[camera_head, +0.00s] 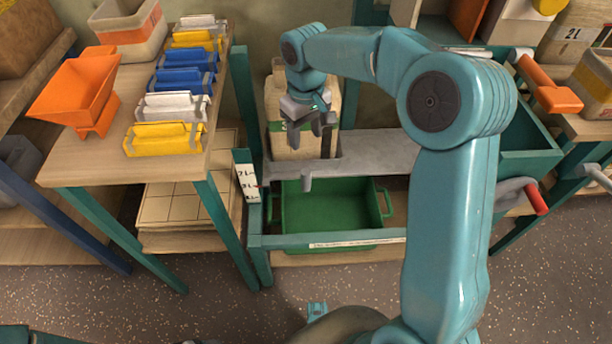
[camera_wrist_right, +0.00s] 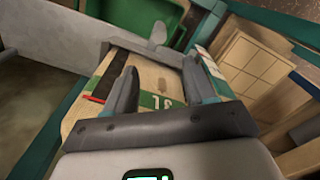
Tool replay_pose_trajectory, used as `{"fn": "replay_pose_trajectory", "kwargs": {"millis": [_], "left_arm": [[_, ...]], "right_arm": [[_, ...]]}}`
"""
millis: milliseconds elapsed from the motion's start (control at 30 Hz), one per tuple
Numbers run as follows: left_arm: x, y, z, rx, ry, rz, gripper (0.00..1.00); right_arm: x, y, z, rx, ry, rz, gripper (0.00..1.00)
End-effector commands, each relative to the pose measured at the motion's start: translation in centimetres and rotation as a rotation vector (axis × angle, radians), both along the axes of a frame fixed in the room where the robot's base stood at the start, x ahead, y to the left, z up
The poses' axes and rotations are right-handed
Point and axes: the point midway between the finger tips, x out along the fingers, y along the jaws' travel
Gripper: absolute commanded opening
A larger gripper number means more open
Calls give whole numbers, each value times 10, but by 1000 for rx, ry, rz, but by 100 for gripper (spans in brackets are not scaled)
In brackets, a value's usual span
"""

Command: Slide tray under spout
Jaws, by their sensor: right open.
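A green tray (camera_head: 330,208) with side handles sits low inside the teal frame, under a grey plate (camera_head: 375,150). Part of green tray-like plastic also shows at the top of the right wrist view (camera_wrist_right: 150,14). My right gripper (camera_head: 312,128) is open and points down above the grey plate, in front of a tan container (camera_head: 280,140) with a green band. In the right wrist view the open fingers (camera_wrist_right: 160,70) are over this container (camera_wrist_right: 152,82), with nothing clearly gripped. My left gripper is not in view.
A red-handled crank (camera_head: 535,198) sticks out at right. My right arm hides part of the frame. The speckled floor in front is partly clear.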

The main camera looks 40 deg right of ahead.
Motion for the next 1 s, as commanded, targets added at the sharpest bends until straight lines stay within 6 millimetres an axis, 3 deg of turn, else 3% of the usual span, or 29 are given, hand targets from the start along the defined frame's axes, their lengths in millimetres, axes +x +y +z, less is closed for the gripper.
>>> {"fn": "replay_pose_trajectory", "kwargs": {"millis": [167,600,800,1000], "left_arm": [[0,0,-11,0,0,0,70],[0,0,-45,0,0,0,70],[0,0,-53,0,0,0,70],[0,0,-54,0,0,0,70]], "right_arm": [[-1,-1,-25,-1,6,-1,55],[-1,0,-129,0,7,-2,55],[-1,-1,-155,-1,5,-1,55],[-1,-1,-162,-1,3,-2,55]]}}
